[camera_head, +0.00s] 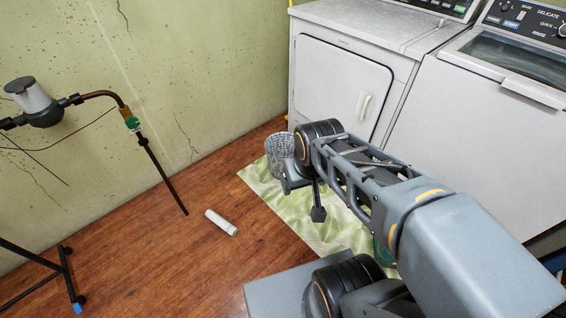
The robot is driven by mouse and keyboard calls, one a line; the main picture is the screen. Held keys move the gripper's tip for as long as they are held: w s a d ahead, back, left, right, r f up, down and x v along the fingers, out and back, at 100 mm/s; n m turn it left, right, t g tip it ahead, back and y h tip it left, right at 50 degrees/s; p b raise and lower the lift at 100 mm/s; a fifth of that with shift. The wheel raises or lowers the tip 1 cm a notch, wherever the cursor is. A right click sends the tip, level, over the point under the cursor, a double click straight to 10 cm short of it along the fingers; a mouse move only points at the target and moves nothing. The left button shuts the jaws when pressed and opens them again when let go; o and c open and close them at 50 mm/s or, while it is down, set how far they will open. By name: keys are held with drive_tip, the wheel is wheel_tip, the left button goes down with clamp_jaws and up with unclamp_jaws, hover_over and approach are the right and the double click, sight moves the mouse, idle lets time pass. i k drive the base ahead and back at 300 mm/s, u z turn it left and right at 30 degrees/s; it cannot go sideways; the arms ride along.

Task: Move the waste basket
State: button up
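The waste basket (278,152) is a grey, mesh-like bin on the left part of the green patterned mat (262,183), in front of the dryer. My arm partly covers its right side. My gripper (302,192) is right beside the basket's lower right side, pointing down and left. One dark finger tip shows below it, over the mat. The wrist hides the rest, so I cannot tell whether the fingers touch the basket or how far apart they are.
A white cylinder (221,222) lies on the wooden floor (150,250). A white dryer (340,85) and a washer (480,130) stand behind. A wall pipe (160,165) and a dark stand (65,270) are at left. Floor between them is mostly clear.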

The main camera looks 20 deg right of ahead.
sight(278, 146)
drive_tip(key=z, duration=0.25)
drive_tip(key=i, duration=1.7)
drive_tip(key=u, duration=0.25)
